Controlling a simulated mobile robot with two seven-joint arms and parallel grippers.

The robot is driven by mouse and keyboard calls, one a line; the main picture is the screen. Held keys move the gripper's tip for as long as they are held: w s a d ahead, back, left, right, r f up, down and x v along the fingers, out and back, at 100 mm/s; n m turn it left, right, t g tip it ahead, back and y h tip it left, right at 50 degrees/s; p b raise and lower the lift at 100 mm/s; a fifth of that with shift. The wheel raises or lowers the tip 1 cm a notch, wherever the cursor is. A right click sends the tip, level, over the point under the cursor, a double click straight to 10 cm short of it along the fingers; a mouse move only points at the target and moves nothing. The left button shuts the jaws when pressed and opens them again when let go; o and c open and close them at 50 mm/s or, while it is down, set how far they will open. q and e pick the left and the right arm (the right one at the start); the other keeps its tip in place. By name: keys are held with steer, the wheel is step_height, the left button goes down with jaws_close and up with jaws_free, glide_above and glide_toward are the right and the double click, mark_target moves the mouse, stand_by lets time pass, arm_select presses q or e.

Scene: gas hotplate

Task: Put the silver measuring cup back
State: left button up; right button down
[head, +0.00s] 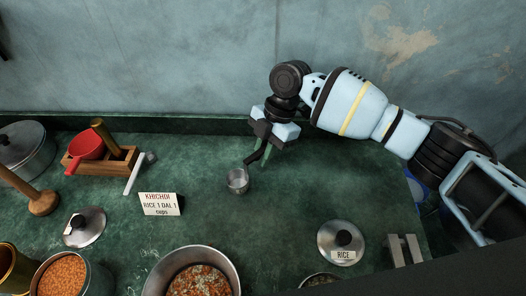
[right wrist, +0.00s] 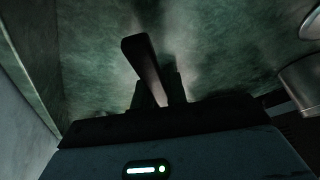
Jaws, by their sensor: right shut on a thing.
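The silver measuring cup (head: 238,181) is a small round metal cup, upright near the middle of the green counter in the head view. My right gripper (head: 259,157) is just behind and to the right of it, pointing down and shut on its dark handle. In the right wrist view, the dark handle (right wrist: 145,62) sticks out between the fingers (right wrist: 157,92). I cannot tell whether the cup touches the counter. My left gripper is not in view.
A wooden rack (head: 103,161) with a red cup (head: 86,145) stands back left. A recipe card (head: 160,204) is left of the measuring cup. A rice lid (head: 341,240) and a large pot (head: 193,273) are in front. The counter right of the gripper is clear.

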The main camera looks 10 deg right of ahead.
steer(key=c, duration=1.4)
jaws_free()
steer(key=shift+r, duration=0.1)
steer(key=shift+v, duration=3.7)
